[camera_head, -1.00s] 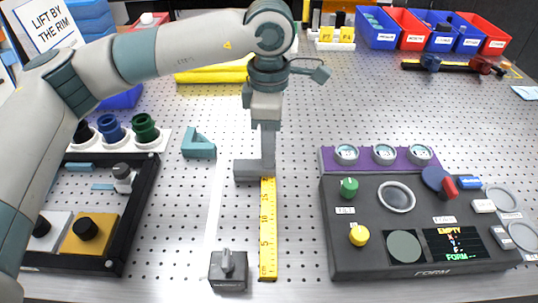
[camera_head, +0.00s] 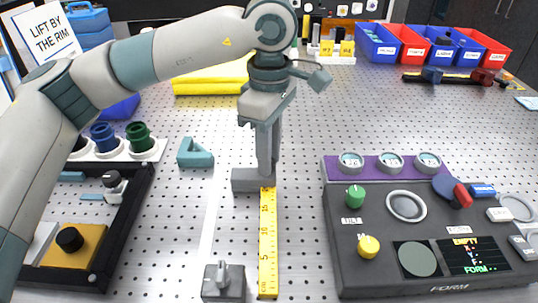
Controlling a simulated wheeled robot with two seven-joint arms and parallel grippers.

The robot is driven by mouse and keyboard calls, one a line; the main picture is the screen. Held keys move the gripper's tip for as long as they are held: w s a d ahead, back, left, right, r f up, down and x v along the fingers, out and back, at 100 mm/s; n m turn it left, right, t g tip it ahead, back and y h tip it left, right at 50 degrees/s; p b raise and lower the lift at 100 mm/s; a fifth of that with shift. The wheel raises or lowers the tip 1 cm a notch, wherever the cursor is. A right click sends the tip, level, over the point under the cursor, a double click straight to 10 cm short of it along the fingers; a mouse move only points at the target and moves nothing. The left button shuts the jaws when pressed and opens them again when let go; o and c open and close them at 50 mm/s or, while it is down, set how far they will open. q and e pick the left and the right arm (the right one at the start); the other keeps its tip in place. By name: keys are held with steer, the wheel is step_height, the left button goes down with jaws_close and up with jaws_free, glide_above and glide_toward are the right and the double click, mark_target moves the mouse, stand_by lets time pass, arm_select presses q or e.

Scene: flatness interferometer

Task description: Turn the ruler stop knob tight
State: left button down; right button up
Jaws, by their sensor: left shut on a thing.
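My left gripper (camera_head: 266,158) points straight down in the middle of the head view, at the far end of a yellow ruler (camera_head: 268,240). Its fingers are shut at a small grey block (camera_head: 245,181), the ruler stop, which sits at that end. The knob is hidden between the fingers, so its angle cannot be seen. Another grey block with an upright lever-like knob (camera_head: 224,281) stands near the ruler's near end, apart from my gripper. My right gripper is not in view.
A dark console (camera_head: 430,240) with knobs and a screen stands right of the ruler. A black-edged tray (camera_head: 113,235) and a teal angled block (camera_head: 195,153) lie to the left. Coloured bins (camera_head: 412,42) stand at the back right. The perforated table is clear between ruler and console.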

arm_select(q)
steer(key=c, duration=1.5)
jaws_free()
steer(key=shift+c, duration=0.2)
steer(key=shift+r, duration=0.1)
steer(key=shift+r, duration=0.5)
step_height(320, 180, up, 16)
steer(key=shift+r+b, duration=0.15)
steer(key=shift+b, duration=0.2)
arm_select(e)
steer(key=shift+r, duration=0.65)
arm_select(q)
steer(key=shift+w, duration=0.1)
